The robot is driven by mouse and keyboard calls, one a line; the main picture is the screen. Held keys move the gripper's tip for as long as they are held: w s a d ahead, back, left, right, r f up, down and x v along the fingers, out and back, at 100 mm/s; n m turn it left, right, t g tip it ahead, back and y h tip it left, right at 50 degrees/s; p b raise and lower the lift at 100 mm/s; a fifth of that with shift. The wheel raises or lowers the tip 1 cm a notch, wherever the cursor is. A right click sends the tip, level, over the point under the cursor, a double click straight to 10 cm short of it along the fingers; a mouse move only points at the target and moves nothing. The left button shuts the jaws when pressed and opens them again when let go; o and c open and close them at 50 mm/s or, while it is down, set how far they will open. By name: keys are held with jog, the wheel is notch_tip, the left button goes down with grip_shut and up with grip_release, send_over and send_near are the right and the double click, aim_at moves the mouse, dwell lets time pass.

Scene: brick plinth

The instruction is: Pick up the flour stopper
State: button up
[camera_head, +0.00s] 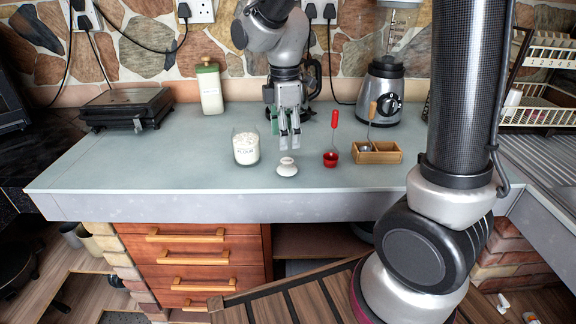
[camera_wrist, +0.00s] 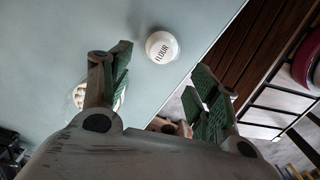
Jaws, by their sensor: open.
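The flour stopper (camera_head: 287,166) is a small white round piece lying on the worktop near its front edge. In the wrist view the stopper (camera_wrist: 161,46) shows the word FLOUR on top, ahead of the fingers and between their directions. My gripper (camera_head: 290,143) is open and empty, above and a little behind the stopper in the head view. Its green-padded fingers (camera_wrist: 165,92) are spread apart in the wrist view. The glass flour jar (camera_head: 246,149) stands left of the stopper, without a lid, with white flour inside. Part of the jar is hidden behind a finger in the wrist view.
A red measuring scoop (camera_head: 331,158) and a wooden box (camera_head: 377,153) with a spoon stand to the right. A blender (camera_head: 383,92) and a pale bottle (camera_head: 210,89) are at the back. A black grill (camera_head: 125,106) is at left. The worktop left of the jar is clear.

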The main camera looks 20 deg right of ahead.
aim_at(286, 161)
notch_tip(286, 161, down, 8)
jog(key=shift+r, duration=0.2)
jog(key=shift+s, duration=0.1)
jog(key=shift+c, duration=0.3)
jog(key=c, duration=1.1)
